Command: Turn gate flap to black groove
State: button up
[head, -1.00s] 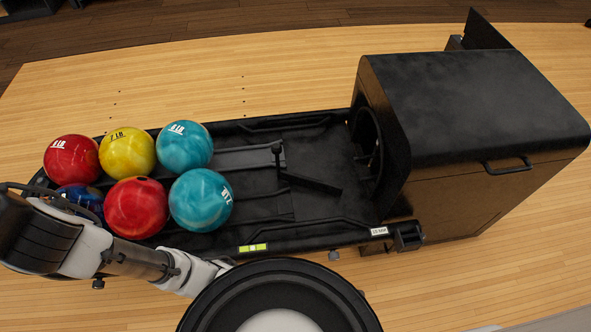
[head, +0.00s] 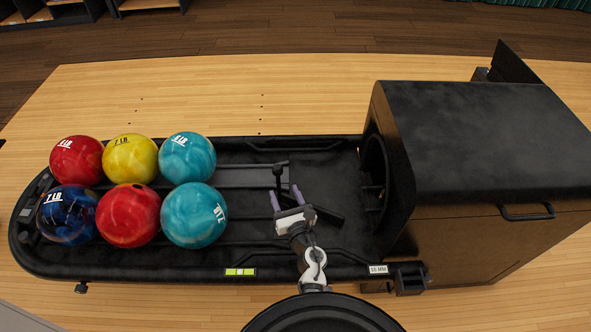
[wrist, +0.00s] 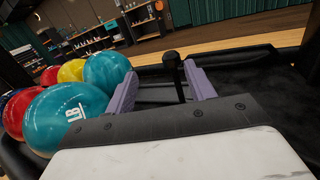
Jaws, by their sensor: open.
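The gate flap (head: 328,216) is a black bar on the dark tray floor. It slants down and right from the black upright knob (head: 280,169); my gripper hides its middle. My gripper (head: 284,190) is open, with two purple fingers pointing at the knob side. In the wrist view the black knob (wrist: 171,62) stands between the two fingers (wrist: 163,80), apart from both. A grey strip (head: 240,177) runs left from the knob toward the upper balls. A black groove (head: 250,222) seems to lie below it, toward the lower balls, but dark shading makes its edges unclear.
Two rows of balls fill the tray's left end; teal balls (head: 187,158) (head: 194,215) are nearest my gripper. The black hood (head: 490,140) with a round opening (head: 376,180) stands at right. The tray's raised rim (head: 170,276) runs along the near side.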

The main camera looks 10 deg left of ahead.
aim_at(279, 174)
jog(key=shift+n+h, duration=0.3)
jog(key=shift+n, duration=0.1)
jog(key=f+x, duration=0.1)
jog(key=x, duration=0.7)
jog(key=f+x, duration=0.1)
jog(key=x, duration=0.3)
jog(key=shift+w+d+f+p, duration=0.3)
jog(key=shift+w+p, duration=0.1)
jog(key=shift+w, duration=0.1)
jog(key=shift+c, duration=0.4)
grip_shut()
